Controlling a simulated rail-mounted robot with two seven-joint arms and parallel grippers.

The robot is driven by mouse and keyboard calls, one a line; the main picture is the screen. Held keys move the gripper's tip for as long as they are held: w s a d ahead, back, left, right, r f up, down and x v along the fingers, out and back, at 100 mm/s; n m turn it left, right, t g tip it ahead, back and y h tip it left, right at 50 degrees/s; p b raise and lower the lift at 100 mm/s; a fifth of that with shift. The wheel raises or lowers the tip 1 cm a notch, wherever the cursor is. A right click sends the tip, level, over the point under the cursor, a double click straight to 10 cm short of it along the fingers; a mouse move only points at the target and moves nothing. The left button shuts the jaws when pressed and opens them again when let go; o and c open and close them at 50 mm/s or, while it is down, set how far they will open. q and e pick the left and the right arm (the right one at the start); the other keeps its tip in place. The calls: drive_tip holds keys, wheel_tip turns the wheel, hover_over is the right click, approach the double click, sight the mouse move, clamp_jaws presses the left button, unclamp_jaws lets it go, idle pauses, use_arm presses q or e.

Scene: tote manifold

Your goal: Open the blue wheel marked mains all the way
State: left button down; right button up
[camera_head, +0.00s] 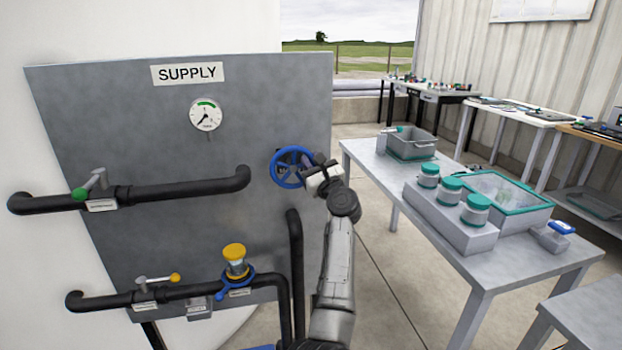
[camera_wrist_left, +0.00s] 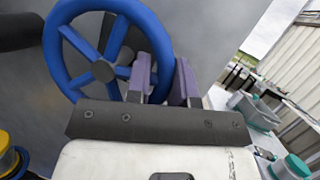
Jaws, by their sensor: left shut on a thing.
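The blue wheel (camera_head: 291,167) is mounted on the right part of the grey supply panel. In the left wrist view the blue wheel (camera_wrist_left: 62,62) shows its spokes and grey hub, at the upper left. My left gripper (camera_head: 314,174) is at the wheel's right side. In the left wrist view my left gripper (camera_wrist_left: 164,80) has one finger inside the ring and one outside, shut on the rim. The label by the wheel is mostly hidden by the wheel and gripper, so I cannot read it. My right gripper is not in view.
The panel (camera_head: 120,135) carries a gauge (camera_head: 206,115), black pipes (camera_head: 185,189), a green-knobbed lever (camera_head: 82,193), a yellow-knobbed lever (camera_head: 173,278) and a yellow-capped fitting (camera_head: 235,252). A table (camera_head: 480,264) with grey bins and teal-lidded jars stands at the right.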

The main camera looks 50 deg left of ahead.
sight(297, 148)
use_arm(q)
drive_tip(key=n, duration=0.2)
drive_tip(key=n+g+b, duration=0.1)
drive_tip(key=shift+s+r+n+h, duration=0.1)
drive_tip(key=shift+r+n+h, duration=0.25)
drive_tip(key=shift+n+h, duration=0.05)
drive_tip(key=n, duration=0.1)
drive_tip(key=r+n+g+h+b, duration=0.1)
drive_tip(key=s+n, duration=0.1)
drive_tip(key=n, duration=0.1)
drive_tip(key=shift+a+r+g, duration=0.25)
drive_tip(key=shift+r+g, duration=0.05)
drive_tip(key=n+h, duration=0.1)
drive_tip(key=s+r+n, duration=0.1)
drive_tip(key=n, duration=0.1)
drive_tip(key=shift+a+h, duration=0.2)
drive_tip(key=shift+h, duration=0.2)
drive_tip(key=shift+s+a+r+n+h, duration=0.2)
drive_tip(key=shift+s+n+h, duration=0.2)
drive_tip(key=shift+n, duration=0.45)
drive_tip(key=shift+s+a+r+n+h, duration=0.15)
drive_tip(key=shift+s+n+h, duration=0.2)
drive_tip(key=shift+n, duration=0.5)
drive_tip(key=shift+s, duration=0.1)
drive_tip(key=shift+r, duration=0.1)
drive_tip(key=c, duration=1.4)
unclamp_jaws()
drive_tip(key=o, duration=0.3)
drive_tip(key=shift+a, duration=0.1)
